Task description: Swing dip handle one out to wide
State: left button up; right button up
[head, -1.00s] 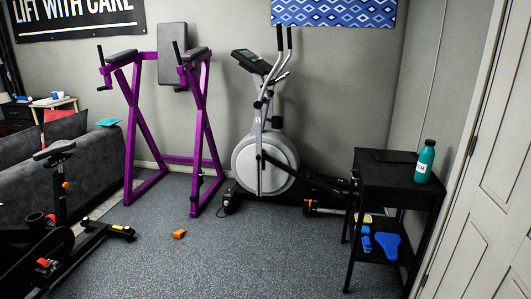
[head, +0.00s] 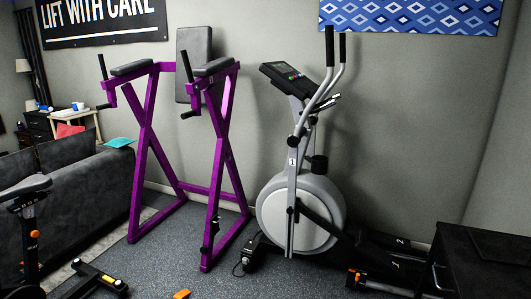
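A purple dip station (head: 147,130) stands against the back wall, left of centre in the head view. It has a grey back pad (head: 194,60) and two dark arm pads, the left one (head: 132,67) and the right one (head: 214,66). Black grips show at the front of each arm: a left upright grip (head: 102,66) and a right upright grip (head: 187,65), with short lower handles below them. I cannot tell which handle is number one. Neither of my grippers is in view.
A grey elliptical (head: 300,200) stands right of the dip station. A black side table (head: 480,262) is at the lower right. A sofa (head: 75,205) and part of an exercise bike (head: 28,225) are at left. An orange block (head: 181,294) lies on the floor. Some floor before the station is clear.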

aim_at(188, 115)
jog(key=i+l+u, duration=0.25)
jog(key=i+u, duration=0.2)
jog(key=i+l+u, duration=0.45)
jog(key=i+l, duration=0.1)
jog(key=i, duration=0.1)
